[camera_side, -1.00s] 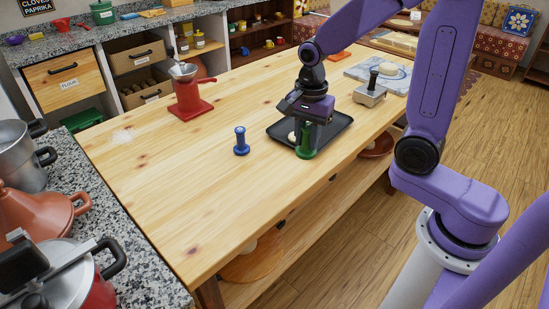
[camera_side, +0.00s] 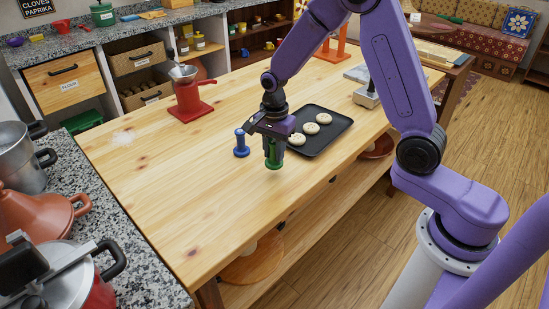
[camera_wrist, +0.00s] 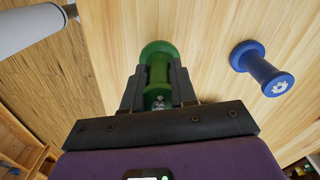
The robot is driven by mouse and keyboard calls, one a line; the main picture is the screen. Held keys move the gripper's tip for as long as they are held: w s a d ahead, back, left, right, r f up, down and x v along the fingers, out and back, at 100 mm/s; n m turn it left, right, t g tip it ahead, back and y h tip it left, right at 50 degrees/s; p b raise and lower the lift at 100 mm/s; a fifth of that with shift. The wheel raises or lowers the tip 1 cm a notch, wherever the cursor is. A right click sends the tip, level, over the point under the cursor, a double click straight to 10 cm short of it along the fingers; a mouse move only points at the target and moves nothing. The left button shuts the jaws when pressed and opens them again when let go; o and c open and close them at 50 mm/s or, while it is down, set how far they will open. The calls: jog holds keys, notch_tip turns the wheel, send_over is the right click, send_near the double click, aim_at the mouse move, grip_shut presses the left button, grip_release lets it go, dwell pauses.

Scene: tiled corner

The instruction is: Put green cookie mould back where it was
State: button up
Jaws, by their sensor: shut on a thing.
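The green cookie mould (camera_side: 273,155) is upright in my gripper (camera_side: 272,143), left of the black tray. In the wrist view the green mould (camera_wrist: 158,66) sits between the two fingers of my gripper (camera_wrist: 158,88), which are shut on it. Its lower end is close to the wooden table; I cannot tell whether it touches. A blue cookie mould (camera_side: 241,145) stands on the table just left of my gripper, and it also shows at the right in the wrist view (camera_wrist: 262,68).
The black tray (camera_side: 340,133) holds a row of 3 pale cookies (camera_side: 310,129). A red grinder (camera_side: 190,98) stands at the back left of the table (camera_side: 170,185). A grey press (camera_side: 368,94) stands to the right. The table's front left is clear.

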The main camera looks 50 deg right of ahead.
jog(key=shift+f, duration=1.4)
jog(key=shift+f, duration=0.2)
jog(key=o, duration=0.9)
jog(key=shift+r, duration=0.1)
